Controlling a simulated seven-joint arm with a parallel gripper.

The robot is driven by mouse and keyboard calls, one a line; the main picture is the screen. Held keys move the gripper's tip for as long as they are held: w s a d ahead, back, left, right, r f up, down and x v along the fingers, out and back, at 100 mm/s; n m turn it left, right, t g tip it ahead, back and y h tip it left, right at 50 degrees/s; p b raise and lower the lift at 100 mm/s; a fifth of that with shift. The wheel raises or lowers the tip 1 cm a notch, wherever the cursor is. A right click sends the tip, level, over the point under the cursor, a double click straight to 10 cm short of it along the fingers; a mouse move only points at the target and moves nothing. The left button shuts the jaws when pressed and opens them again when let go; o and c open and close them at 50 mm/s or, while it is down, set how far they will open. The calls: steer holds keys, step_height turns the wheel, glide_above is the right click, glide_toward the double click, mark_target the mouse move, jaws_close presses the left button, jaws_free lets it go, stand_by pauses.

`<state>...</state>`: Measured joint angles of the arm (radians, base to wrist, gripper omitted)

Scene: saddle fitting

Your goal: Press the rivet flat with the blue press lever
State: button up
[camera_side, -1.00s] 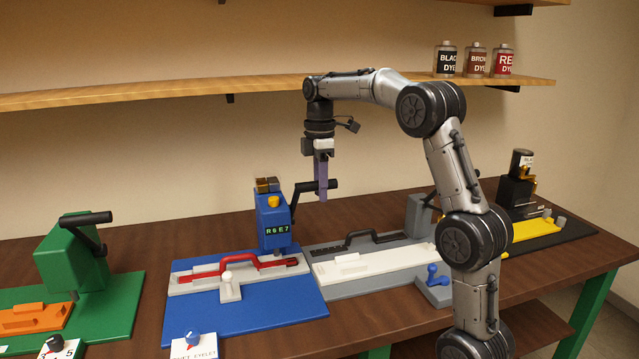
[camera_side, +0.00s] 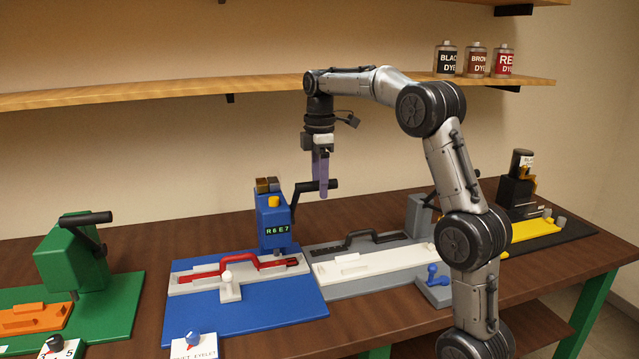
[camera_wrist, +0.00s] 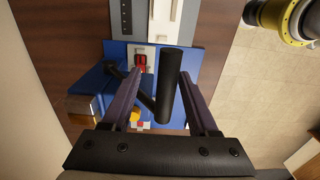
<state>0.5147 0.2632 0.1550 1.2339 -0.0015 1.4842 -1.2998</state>
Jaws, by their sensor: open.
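The blue press (camera_side: 272,222) stands on the blue base plate (camera_side: 245,318); its display reads R6E7. Its lever has a black handle (camera_side: 318,185), which sticks out to the right and is raised. My gripper (camera_side: 320,195) is open, its purple fingers pointing down at the handle. In the wrist view, the black handle (camera_wrist: 170,85) lies between the two fingers of my gripper (camera_wrist: 165,85), with a gap on the left side; I cannot tell whether the right finger touches it. A red strap (camera_side: 255,262) lies in a grey fixture under the press. The rivet itself cannot be made out.
A green press (camera_side: 72,255) stands at the left. A grey press (camera_side: 420,213) with a white strip (camera_side: 375,264) is to the right, and a black and yellow station (camera_side: 518,190) is farther right. A wooden shelf (camera_side: 180,92) runs behind my arm.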

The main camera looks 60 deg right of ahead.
steer(key=shift+r, duration=2.9)
steer(key=shift+a, duration=0.1)
steer(key=shift+a+r, duration=0.15)
steer(key=shift+a, duration=0.15)
steer(key=s+a+r+n+t, duration=0.1)
steer(key=s+a+r, duration=0.2)
steer(key=s+a, duration=0.35)
steer(key=s+a+r+t, duration=0.2)
steer(key=s+a, duration=0.2)
steer(key=a, duration=0.5)
steer(key=s+a+f+m+t, duration=0.1)
steer(key=s+a+f+m, duration=0.1)
steer(key=s+f+m, duration=0.3)
steer(key=s+a+f+m+t, duration=0.1)
steer(key=s+a+f+m, duration=0.2)
steer(key=f, duration=0.8)
steer(key=s+m, duration=0.2)
steer(key=s, duration=0.1)
steer(key=shift+s+a+t, duration=0.25)
steer(key=shift+s+t, duration=0.05)
